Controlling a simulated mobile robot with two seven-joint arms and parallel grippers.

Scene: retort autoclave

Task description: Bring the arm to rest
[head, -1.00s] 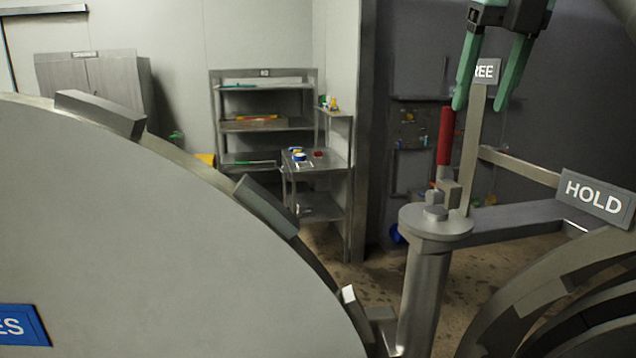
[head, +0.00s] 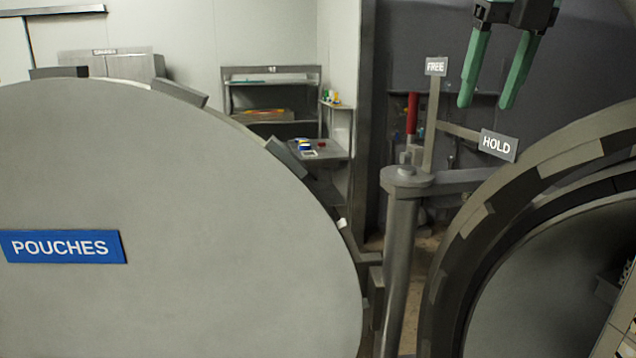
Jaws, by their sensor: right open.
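My right gripper (head: 490,88) hangs at the top right of the head view, its two green fingers spread apart with nothing between them. It is above and to the right of a red-handled lever (head: 412,115), which stands upright at the hinge post (head: 402,260). The gripper is clear of the lever in the picture. A FREE sign (head: 436,66) stands on a post beside the lever, and a HOLD sign (head: 498,145) sits on a bar to the right. My left gripper is not in view.
A big round grey door (head: 190,190) with a blue POUCHES label (head: 63,246) fills the left. The round vessel opening (head: 560,270) is at the lower right. Behind stand a shelf unit (head: 272,100) and a small cart (head: 325,155) with small items.

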